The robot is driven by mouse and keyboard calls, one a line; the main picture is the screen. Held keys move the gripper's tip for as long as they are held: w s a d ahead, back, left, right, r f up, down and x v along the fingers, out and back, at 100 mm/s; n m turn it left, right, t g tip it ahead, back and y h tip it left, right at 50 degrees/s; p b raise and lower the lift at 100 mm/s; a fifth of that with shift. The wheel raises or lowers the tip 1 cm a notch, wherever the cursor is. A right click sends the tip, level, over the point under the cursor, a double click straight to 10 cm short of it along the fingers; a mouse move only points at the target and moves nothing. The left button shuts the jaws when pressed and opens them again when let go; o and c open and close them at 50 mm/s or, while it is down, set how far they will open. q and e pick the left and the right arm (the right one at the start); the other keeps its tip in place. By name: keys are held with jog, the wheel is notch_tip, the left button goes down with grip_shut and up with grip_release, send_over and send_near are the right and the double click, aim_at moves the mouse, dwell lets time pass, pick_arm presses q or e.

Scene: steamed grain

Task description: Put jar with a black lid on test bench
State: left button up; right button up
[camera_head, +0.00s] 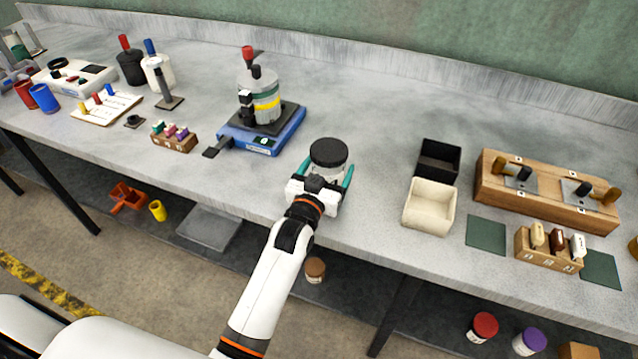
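A jar with a round black lid (328,152) is upright at the front edge of the grey test bench (385,150), just right of a blue device. Its clear body shows only partly below the lid. My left gripper (327,172) is at the jar from the front, with one teal finger on each side of the body. I cannot tell whether the fingers press on the glass, or whether the jar's base touches the bench top. My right gripper is not in view.
The blue device (281,140) with a metal pot (259,92) stands close behind and left of the jar. A black bin (438,161), a cream bin (430,205) and wooden racks are to the right. Jars with brown (316,267), red (485,325) and purple (534,339) lids are below the bench top.

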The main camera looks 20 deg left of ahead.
pick_arm(q)
jog(key=s, duration=1.1)
jog(key=shift+s+a+b, duration=0.2)
jog(key=shift+s+b, duration=0.1)
jog(key=shift+b, duration=0.1)
